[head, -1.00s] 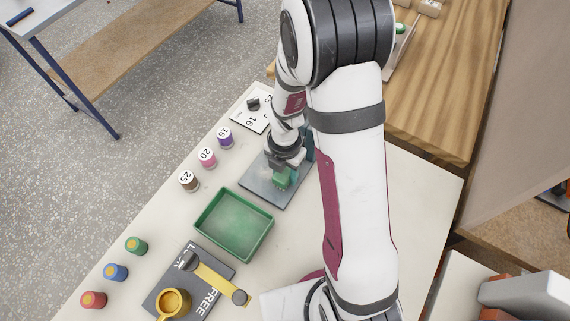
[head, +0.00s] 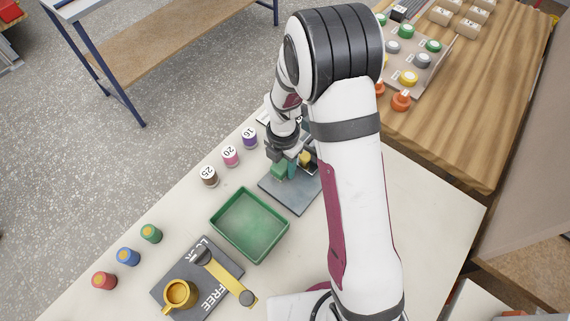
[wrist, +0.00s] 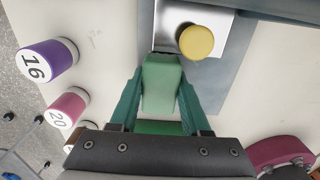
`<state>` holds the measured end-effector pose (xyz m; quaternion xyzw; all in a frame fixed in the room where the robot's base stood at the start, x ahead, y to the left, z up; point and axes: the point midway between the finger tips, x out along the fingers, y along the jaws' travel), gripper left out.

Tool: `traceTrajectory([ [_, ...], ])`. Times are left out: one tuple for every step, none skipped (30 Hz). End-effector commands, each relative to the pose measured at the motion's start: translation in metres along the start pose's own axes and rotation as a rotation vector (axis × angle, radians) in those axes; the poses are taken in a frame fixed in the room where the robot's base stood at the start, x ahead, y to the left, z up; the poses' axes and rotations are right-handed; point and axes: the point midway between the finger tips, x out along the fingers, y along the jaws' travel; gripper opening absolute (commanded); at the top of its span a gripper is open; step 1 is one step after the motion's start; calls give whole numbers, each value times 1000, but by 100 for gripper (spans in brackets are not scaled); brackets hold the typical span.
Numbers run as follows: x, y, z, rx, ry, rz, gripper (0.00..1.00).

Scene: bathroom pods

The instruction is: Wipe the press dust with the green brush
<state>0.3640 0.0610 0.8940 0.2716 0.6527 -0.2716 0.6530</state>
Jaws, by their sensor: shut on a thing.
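My gripper (wrist: 160,92) is shut on the green brush (wrist: 161,72), a green block held between its two teal fingers in the wrist view. In the head view the brush (head: 279,171) is over the far left part of the press's dark grey base plate (head: 299,196). The press's yellow knob (wrist: 196,42) and bright metal plate (wrist: 222,22) lie just beyond the brush in the wrist view. The knob (head: 305,158) also shows beside my gripper in the head view. I cannot make out the dust, or whether the brush touches the plate.
An empty green tray (head: 249,226) stands in front of the press. Weights marked 16 (head: 249,138), 20 (head: 230,155) and 25 (head: 209,176) line the left edge. A dark board with a yellow lever (head: 229,275) and yellow cup (head: 179,293) is nearest. My arm hides part of the right side.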

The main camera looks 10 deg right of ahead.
Motion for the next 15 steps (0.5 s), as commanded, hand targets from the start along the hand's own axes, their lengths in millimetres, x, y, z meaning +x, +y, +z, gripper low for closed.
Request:
traceTrajectory([
  [0, -5, 0, 2, 1, -1, 0],
  [0, -8, 0, 2, 1, -1, 0],
  [0, -11, 0, 2, 0, -1, 0],
  [0, -14, 0, 1, 0, -1, 0],
  [0, -17, 0, 1, 1, -1, 0],
  [0, -21, 0, 2, 1, -1, 0],
  [0, -23, 0, 2, 1, -1, 0],
  [0, -26, 0, 2, 0, -1, 0],
  [0, -30, 0, 1, 0, -1, 0],
  [0, -32, 0, 1, 1, -1, 0],
  [0, -35, 0, 1, 1, -1, 0],
  [0, -39, 0, 1, 1, -1, 0],
  [0, -42, 0, 2, 1, -1, 0],
  [0, -44, 0, 3, 1, -1, 0],
  [0, -48, 0, 3, 1, -1, 0],
])
